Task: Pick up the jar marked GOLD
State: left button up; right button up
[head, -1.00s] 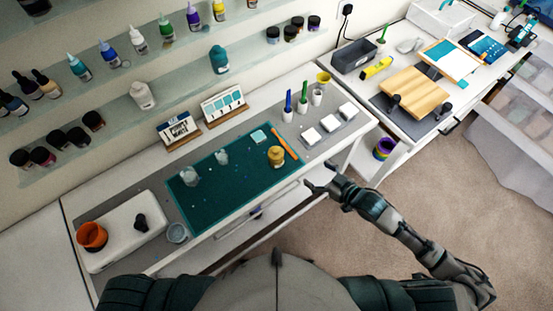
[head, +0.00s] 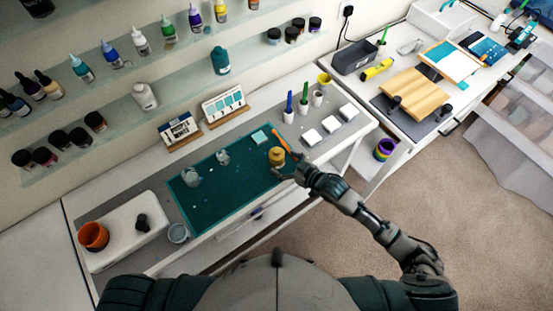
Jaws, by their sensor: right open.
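A gold-coloured jar (head: 276,156) stands upright on the teal cutting mat (head: 225,197), near its right end. Any marking on it is too small to read. My right gripper (head: 291,166) is open, just to the right of the jar and close to it. I cannot tell whether a finger touches the jar. The gripper and arm cover part of the mat's right corner. My left gripper is not in view.
An orange stick (head: 282,139) lies beside the jar. White blocks (head: 311,137) and pen holders (head: 288,117) stand to the right. A white box with an orange cup (head: 93,237) is at left.

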aim_at(283, 162)
jog(key=x, duration=0.4)
jog(key=shift+a+f, duration=0.1)
jog(key=shift+f, duration=0.15)
jog(key=shift+r, duration=0.1)
jog(key=c, duration=1.5)
jog(key=shift+r, duration=0.1)
